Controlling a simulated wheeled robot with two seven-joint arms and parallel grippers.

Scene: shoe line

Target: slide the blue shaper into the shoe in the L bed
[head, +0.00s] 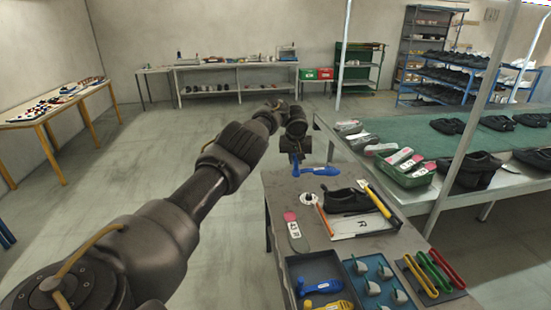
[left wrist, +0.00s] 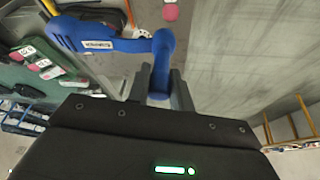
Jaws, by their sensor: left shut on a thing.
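My left gripper (head: 295,157) is shut on the handle end of a blue shaper (head: 320,171). It holds the shaper above the far left edge of the grey bench (head: 285,185). In the left wrist view the blue shaper (left wrist: 95,37) stands up between the two fingers and its long part reaches left, with a small white label. A black shoe (head: 347,199) sits on the bench to the right of the shaper and apart from it. A white plate marked R (head: 365,226) lies in front of this shoe. I cannot make out an L mark. My right gripper is not in view.
A white ring (head: 309,199), an orange stick (head: 323,221) and a labelled sole (head: 295,232) lie left. A dark tray (head: 313,262) holds another blue shaper (head: 318,287) and a yellow one (head: 328,305).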

